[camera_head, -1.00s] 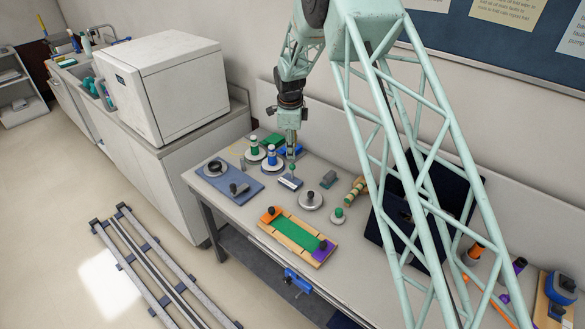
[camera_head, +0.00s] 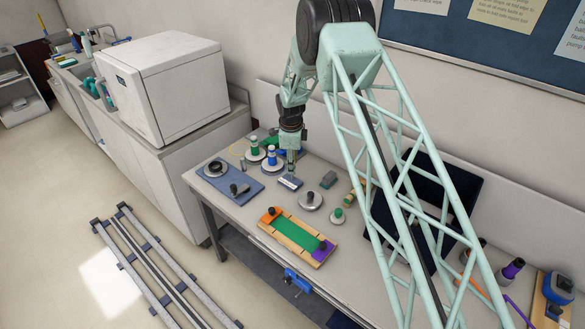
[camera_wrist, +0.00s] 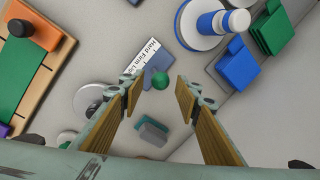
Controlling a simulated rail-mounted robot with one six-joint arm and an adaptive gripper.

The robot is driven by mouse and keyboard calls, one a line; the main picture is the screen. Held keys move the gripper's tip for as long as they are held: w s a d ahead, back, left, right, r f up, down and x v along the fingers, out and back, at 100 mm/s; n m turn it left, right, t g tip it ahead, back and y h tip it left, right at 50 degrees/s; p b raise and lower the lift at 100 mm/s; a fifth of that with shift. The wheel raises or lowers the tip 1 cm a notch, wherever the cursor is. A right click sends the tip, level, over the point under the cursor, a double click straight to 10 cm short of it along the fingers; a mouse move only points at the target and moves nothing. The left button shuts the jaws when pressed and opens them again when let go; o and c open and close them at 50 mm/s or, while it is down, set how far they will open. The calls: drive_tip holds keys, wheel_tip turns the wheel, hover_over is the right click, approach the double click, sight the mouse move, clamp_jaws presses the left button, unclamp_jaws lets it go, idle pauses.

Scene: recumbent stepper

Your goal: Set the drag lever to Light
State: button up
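The drag lever's low base (camera_head: 290,183) sits on the bench below my gripper. In the wrist view its white label (camera_wrist: 146,58) reads "Hard Firm Lig…", with the last word partly cut off by a finger. The lever's round green knob (camera_wrist: 160,81) shows between my two fingers, with a gap on both sides. I cannot tell which word the lever points at. My gripper (camera_head: 291,166) points down over the lever and is open and empty; its wooden-faced fingers also show in the wrist view (camera_wrist: 159,86). The knob is hidden in the head view.
Blue and green pegs on round discs (camera_head: 272,159) stand close behind left. A grey disc with a knob (camera_head: 311,200) and a grey block (camera_head: 328,179) are near on the right. A green-topped wooden board (camera_head: 297,235) lies in front, a blue plate (camera_head: 229,181) to the left.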

drive_tip(key=shift+w+f, duration=0.15)
drive_tip(key=shift+f, duration=0.55)
drive_tip(key=shift+w+f, duration=0.1)
drive_tip(key=shift+f, duration=0.6)
drive_tip(key=shift+c, duration=0.6)
clamp_jaws()
